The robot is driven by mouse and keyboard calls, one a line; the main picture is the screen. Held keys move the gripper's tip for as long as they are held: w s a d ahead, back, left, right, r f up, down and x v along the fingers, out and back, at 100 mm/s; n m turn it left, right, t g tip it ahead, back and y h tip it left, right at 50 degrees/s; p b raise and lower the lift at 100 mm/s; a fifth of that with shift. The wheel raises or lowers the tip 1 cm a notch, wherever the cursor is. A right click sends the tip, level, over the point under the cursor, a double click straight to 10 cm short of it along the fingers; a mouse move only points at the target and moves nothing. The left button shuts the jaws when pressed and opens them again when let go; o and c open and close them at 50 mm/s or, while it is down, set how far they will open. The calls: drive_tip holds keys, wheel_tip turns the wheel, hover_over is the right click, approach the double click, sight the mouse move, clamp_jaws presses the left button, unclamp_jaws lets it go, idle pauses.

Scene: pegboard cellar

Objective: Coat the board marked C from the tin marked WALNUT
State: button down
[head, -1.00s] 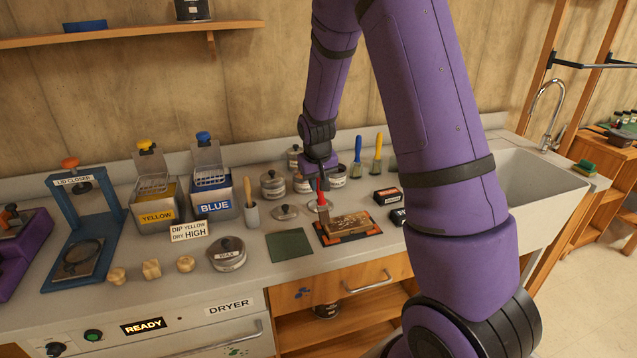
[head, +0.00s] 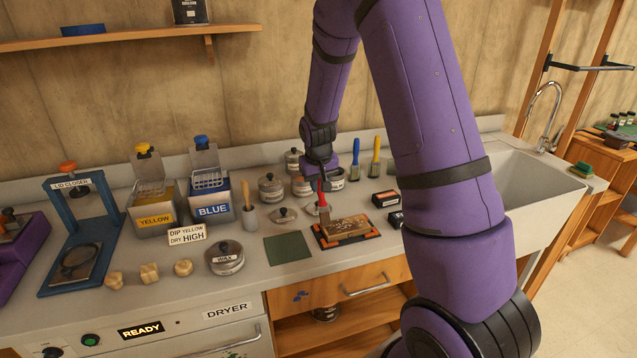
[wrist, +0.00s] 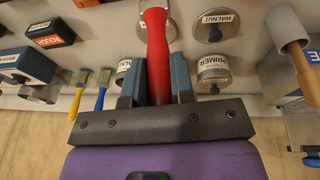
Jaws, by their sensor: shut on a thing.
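My gripper (head: 321,184) is shut on the red handle of a brush (head: 321,194). The handle also shows between the jaws (wrist: 157,98) in the wrist view. The brush points down at the left end of a brown, pale-mottled board (head: 348,228) in an orange and black holder (head: 346,242). I cannot tell whether the bristles touch it, and no letter is readable. A lid marked WALNUT (wrist: 213,24) lies on the counter. An open tin (head: 334,181) stands behind the gripper; its label is unreadable here. A tin marked PRIMER (wrist: 213,70) shows in the wrist view.
A dark green mat (head: 288,249) and a WAX tin (head: 225,258) lie left of the holder. A cup with a wooden-handled tool (head: 249,214) and YELLOW (head: 155,212) and BLUE (head: 212,205) tanks stand farther left. Small dark boxes (head: 386,199) sit to the right, before the sink (head: 535,195).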

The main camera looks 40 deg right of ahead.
drive_tip(key=shift+f, duration=0.25)
drive_tip(key=shift+d, duration=0.15)
